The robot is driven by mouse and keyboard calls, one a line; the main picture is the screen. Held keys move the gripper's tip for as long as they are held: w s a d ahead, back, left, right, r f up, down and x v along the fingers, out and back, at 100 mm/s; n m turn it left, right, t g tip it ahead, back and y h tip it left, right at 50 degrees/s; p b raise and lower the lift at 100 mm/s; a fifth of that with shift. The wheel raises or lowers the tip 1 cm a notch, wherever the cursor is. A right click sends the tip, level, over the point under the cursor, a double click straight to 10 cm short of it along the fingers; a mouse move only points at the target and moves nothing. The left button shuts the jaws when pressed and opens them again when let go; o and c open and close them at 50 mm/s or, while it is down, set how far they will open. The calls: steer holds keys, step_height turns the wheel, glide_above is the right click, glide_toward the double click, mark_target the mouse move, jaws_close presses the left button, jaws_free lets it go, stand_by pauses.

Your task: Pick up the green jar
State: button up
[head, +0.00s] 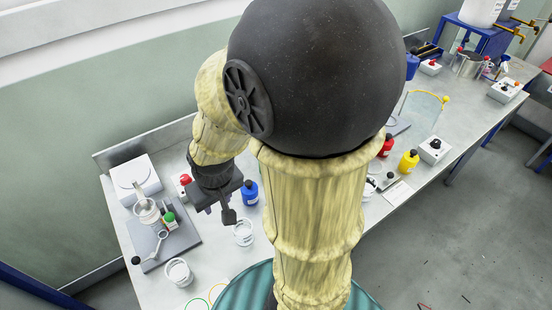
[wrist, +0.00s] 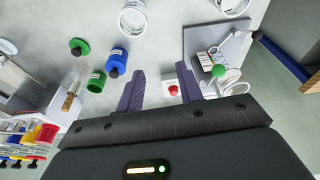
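In the head view I cannot make out the green jar; my arm covers much of the bench, while the blue jar (head: 250,193) shows right of my gripper (head: 215,210). My gripper (wrist: 163,66) is open and empty, its fingers apart, above the bench and clear of the jar.
A red button box (wrist: 171,88) shows between the fingers. White-rimmed clear cups (head: 243,232) and a grey plate with a stand (head: 180,243) are on the bench (head: 140,285). Red (head: 386,146) and yellow (head: 409,159) jars stand at right.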

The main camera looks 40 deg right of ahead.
steer(key=shift+w+d, duration=0.2)
steer(key=shift+w, duration=0.05)
steer(key=shift+o, duration=0.2)
steer(key=shift+s, duration=0.1)
steer(key=o, duration=0.7)
steer(key=shift+w, duration=0.3)
steer(key=shift+o, duration=0.4)
steer(key=w+d+f+n+g+h+b, duration=0.1)
steer(key=w+d+f+n+g+h, duration=0.2)
steer(key=w, duration=0.8)
steer(key=d+f+n+g, duration=0.2)
steer(key=d+f+n, duration=0.1)
steer(key=f, duration=0.1)
steer(key=shift+f+h+b, duration=0.3)
steer(key=shift+f+b, duration=0.05)
steer(key=shift+b, duration=0.05)
steer(key=w+d+f+n+g+h, duration=0.1)
steer(key=w+d+f+n+h, duration=0.1)
steer(key=w, duration=0.1)
steer(key=w+d+f+n+g+h+b, duration=0.1)
steer(key=w+d+f+n+h, duration=0.1)
steer(key=w+h, duration=0.1)
steer(key=w+d+f+n+g+h, duration=0.1)
steer(key=w+d+f+n+h, duration=0.1)
steer(key=w+f+h, duration=0.1)
steer(key=shift+w+b, duration=0.3)
steer(key=shift+w, duration=0.15)
steer(key=shift+w+n+h, duration=0.35)
steer(key=shift+n+h, duration=0.05)
steer(key=shift+n, duration=0.1)
